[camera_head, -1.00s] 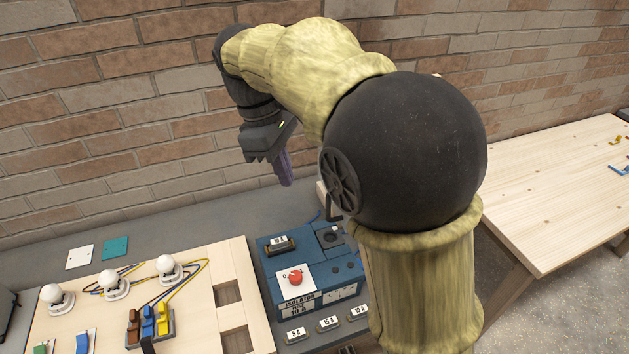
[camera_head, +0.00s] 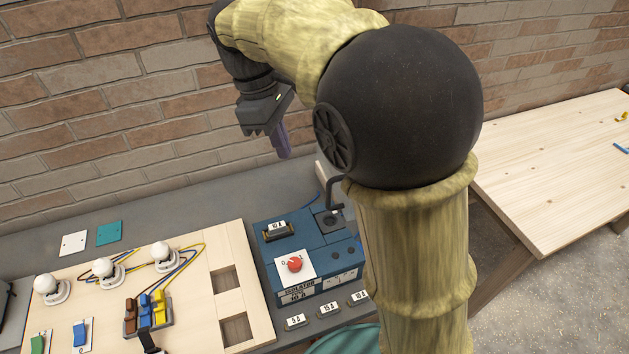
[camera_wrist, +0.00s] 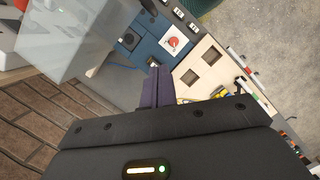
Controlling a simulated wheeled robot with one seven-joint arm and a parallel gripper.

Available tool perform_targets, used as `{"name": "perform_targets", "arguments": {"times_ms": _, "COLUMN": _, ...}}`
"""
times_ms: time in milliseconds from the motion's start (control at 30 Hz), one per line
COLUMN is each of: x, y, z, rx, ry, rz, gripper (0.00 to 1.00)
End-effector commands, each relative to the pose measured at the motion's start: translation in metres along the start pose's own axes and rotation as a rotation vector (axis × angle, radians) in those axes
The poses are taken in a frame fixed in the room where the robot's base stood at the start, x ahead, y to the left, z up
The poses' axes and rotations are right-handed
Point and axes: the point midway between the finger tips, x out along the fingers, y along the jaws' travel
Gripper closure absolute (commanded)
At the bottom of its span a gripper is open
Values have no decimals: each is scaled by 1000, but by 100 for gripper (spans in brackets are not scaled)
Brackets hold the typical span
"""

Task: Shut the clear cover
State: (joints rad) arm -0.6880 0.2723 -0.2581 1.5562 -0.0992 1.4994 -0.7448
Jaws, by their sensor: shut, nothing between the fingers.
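A large see-through panel, which looks like the clear cover (camera_wrist: 62,40), fills the upper left of the wrist view. It seems to stand raised at the blue isolator box; its hinge is not clear. In the head view my arm hides most of that area. The blue box (camera_head: 334,253) has a red knob (camera_head: 295,264) on a white plate; it also shows in the wrist view (camera_wrist: 150,48). My gripper (camera_head: 284,153) is shut and empty, with purple fingers (camera_wrist: 160,75) pointing down. It is above and behind the box, near the brick wall, apart from the cover.
A wooden board (camera_head: 195,308) with white bulbs (camera_head: 162,255), wires and coloured switches lies left of the box. Small labelled blocks (camera_head: 327,309) sit before it. A pale wooden table (camera_head: 560,165) stands at the right. The brick wall (camera_head: 120,110) closes off the back.

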Motion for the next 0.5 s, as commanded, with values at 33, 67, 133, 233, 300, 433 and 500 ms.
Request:
{"name": "perform_targets", "arguments": {"times_ms": 33, "x": 6, "y": -1, "z": 1, "rx": 0, "ry": -3, "rz": -3, "gripper": 100}}
{"name": "perform_targets", "arguments": {"times_ms": 67, "x": 9, "y": 0, "z": 1, "rx": 0, "ry": -3, "rz": -3, "gripper": 100}}
{"name": "perform_targets", "arguments": {"times_ms": 133, "x": 20, "y": 0, "z": 2, "rx": 1, "ry": -4, "rz": -3, "gripper": 100}}
{"name": "perform_targets", "arguments": {"times_ms": 233, "x": 35, "y": -1, "z": 1, "rx": -1, "ry": -4, "rz": -3, "gripper": 100}}
{"name": "perform_targets", "arguments": {"times_ms": 300, "x": 47, "y": -2, "z": 0, "rx": -4, "ry": -5, "rz": -3, "gripper": 100}}
{"name": "perform_targets", "arguments": {"times_ms": 433, "x": 68, "y": -3, "z": -1, "rx": -7, "ry": -4, "rz": -2, "gripper": 100}}
{"name": "perform_targets", "arguments": {"times_ms": 500, "x": 81, "y": -4, "z": -1, "rx": -8, "ry": -5, "rz": -3, "gripper": 100}}
